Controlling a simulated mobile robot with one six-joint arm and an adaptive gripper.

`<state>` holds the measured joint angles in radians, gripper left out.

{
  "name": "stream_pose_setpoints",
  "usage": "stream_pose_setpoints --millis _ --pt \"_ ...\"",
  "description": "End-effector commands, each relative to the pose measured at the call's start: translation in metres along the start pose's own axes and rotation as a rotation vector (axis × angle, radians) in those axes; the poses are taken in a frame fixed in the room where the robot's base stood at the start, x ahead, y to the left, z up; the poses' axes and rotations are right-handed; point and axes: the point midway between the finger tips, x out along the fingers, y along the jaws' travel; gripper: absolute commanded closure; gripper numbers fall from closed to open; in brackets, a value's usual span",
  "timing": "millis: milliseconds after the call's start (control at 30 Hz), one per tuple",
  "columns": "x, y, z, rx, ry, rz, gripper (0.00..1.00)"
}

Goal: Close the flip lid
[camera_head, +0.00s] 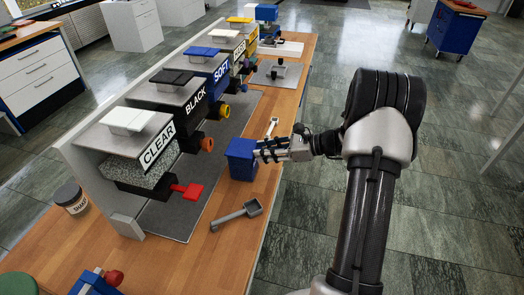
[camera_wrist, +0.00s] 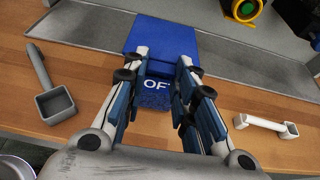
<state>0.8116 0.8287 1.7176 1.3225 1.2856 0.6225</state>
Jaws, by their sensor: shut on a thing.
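A small blue box (camera_head: 240,168) stands near the front edge of the wooden bench. In the wrist view the blue box (camera_wrist: 155,86) shows white letters reading "OF" between my fingers. A flat blue panel (camera_wrist: 160,38) extends beyond the lettering; I cannot tell whether it is a lid. My gripper (camera_head: 262,151) reaches in from the right and is shut on the blue box, with one finger on each side in the wrist view (camera_wrist: 157,75). The dispensers carry caps: white on CLEAR (camera_head: 130,120), black on BLACK (camera_head: 176,78), blue on SOFT (camera_head: 202,53).
A grey scoop (camera_head: 238,213) lies in front of the box and a light scoop (camera_head: 272,126) behind it. A red spout (camera_head: 187,191) juts from CLEAR over the grey mat (camera_head: 178,222). A jar (camera_head: 70,196) stands at the left.

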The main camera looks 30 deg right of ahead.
Motion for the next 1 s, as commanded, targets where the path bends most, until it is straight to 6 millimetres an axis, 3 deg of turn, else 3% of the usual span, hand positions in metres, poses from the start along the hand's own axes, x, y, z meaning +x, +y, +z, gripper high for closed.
stream_pose_setpoints --millis 100,567,600,900,1000 --pt "0.0026 0.0008 -0.0085 0.006 -0.014 0.003 1.0" --pt "0.0033 0.001 -0.0093 0.005 -0.025 0.005 1.0" --pt "0.0034 0.0011 -0.0093 0.005 -0.025 0.005 0.73" --pt "0.0022 -0.0001 -0.0065 0.003 -0.03 0.002 0.53" --pt "0.0019 -0.0004 -0.0059 0.002 -0.031 0.002 0.53"
